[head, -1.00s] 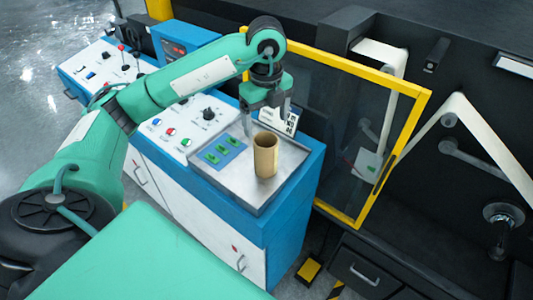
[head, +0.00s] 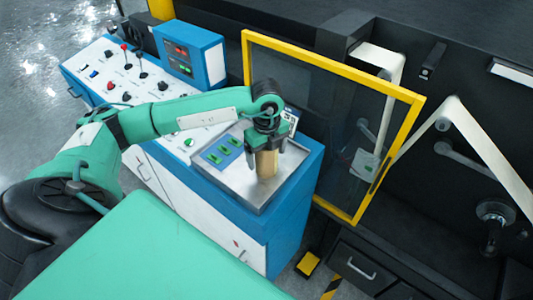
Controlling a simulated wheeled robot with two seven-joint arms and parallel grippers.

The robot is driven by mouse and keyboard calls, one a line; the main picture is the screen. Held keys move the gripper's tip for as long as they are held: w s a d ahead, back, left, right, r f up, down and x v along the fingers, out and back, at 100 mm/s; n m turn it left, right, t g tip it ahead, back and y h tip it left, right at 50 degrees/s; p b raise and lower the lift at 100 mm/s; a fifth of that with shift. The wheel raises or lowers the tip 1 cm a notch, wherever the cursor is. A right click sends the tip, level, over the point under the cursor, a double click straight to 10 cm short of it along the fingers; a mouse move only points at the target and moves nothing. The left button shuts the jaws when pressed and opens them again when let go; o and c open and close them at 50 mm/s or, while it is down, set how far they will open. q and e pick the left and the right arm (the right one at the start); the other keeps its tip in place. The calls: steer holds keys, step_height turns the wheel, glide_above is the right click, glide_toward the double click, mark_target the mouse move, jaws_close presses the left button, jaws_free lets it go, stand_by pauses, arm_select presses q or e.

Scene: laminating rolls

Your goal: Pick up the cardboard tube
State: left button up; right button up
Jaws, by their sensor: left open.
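The brown cardboard tube (head: 266,164) stands upright on the metal tray top (head: 240,184) of the blue and white control cabinet. My left gripper (head: 265,150) points down directly over the tube, with its fingers at the tube's upper part. The gripper is open and its fingers appear to be on either side of the tube. The tube's top rim is hidden by the gripper. I cannot tell whether the fingers touch it. My right gripper is not in view.
A yellow-framed clear guard door (head: 340,60) stands close behind and to the right. A blue display box (head: 188,52) and control knobs are at the far left.

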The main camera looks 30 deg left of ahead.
arm_select(q)
steer(key=c, duration=1.1)
step_height(320, 180, up, 20)
steer(key=b, duration=0.3)
